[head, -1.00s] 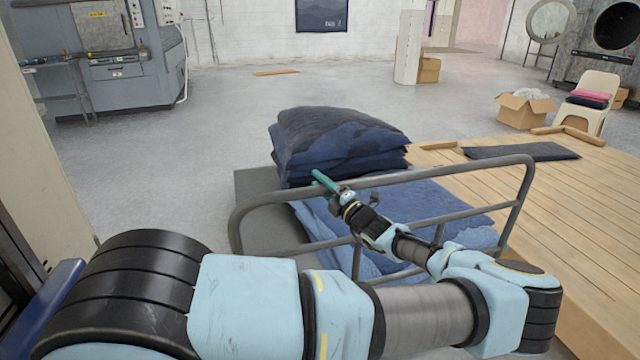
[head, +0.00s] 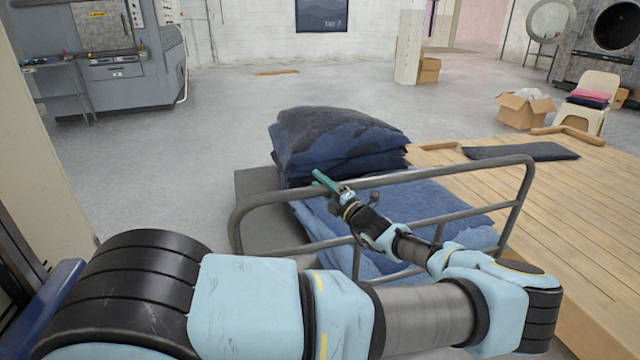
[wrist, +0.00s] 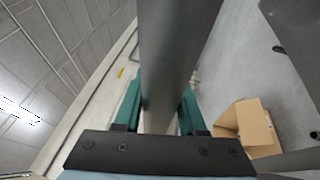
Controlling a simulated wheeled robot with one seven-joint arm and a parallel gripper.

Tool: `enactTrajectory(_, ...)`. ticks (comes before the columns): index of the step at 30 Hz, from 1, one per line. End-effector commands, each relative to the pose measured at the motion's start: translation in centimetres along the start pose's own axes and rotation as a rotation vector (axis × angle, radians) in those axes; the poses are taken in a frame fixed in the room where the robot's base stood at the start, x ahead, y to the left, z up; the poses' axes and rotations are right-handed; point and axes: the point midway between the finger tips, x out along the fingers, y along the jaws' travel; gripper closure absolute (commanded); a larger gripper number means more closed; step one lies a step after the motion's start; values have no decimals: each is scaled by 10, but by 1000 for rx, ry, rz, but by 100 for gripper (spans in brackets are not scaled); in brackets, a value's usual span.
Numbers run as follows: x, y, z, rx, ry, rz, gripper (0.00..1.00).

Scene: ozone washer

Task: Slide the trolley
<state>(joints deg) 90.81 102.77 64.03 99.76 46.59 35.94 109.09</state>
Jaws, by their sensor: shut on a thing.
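The trolley (head: 257,178) is a flat grey cart with a grey tubular handle frame (head: 460,165) on the near side. Folded blue denim (head: 335,140) is stacked on its deck, with lighter denim lying flat nearer the frame. My gripper (head: 328,184) is at the frame's top bar, left of its middle. In the wrist view the grey bar (wrist: 172,60) runs between the two green fingers, which are shut on it. My arm covers part of the frame and the near side of the trolley.
A wooden slatted platform (head: 570,200) lies close on the right, with a dark folded cloth (head: 520,151) on it. A cardboard box (head: 524,110) and a chair (head: 595,95) stand beyond. A grey machine (head: 105,60) is at the back left. Open concrete floor (head: 190,140) lies left and behind.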

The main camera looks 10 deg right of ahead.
Motion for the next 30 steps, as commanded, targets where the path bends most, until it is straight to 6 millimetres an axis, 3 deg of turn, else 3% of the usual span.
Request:
enactTrajectory(15,12,-3,5,0,-1,-2,100)
enactTrajectory(16,12,-3,6,1,-2,-2,59)
enactTrajectory(24,12,-3,5,0,-1,-1,31)
enactTrajectory(30,11,-3,5,0,0,-1,31)
